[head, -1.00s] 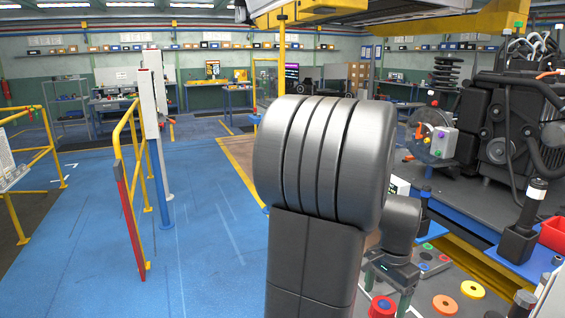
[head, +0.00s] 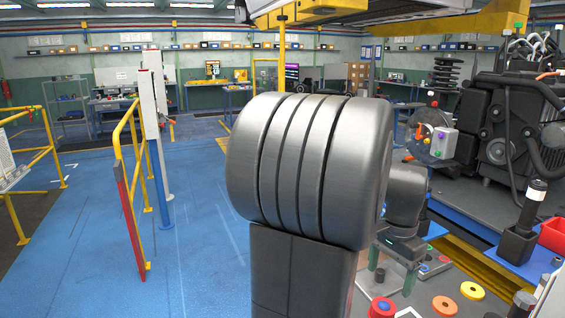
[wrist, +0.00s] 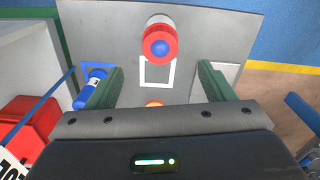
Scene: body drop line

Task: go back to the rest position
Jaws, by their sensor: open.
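My gripper (head: 393,276) is at the lower right of the head view, above the grey work surface, partly hidden by my arm. In the wrist view its two green fingers (wrist: 160,86) are spread apart with nothing between them. A red cylinder with a blue centre (wrist: 160,45) stands on the grey surface beyond the fingertips. It seems to be the red and blue piece (head: 381,307) in the head view. An orange piece (wrist: 153,103) shows just above the gripper body.
A blue bottle (wrist: 90,88) and a red bin (wrist: 28,130) lie left in the wrist view. Orange (head: 445,306) and yellow (head: 472,290) discs sit on the work surface. An engine (head: 505,140) stands at right. Blue floor (head: 85,230) is open at left.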

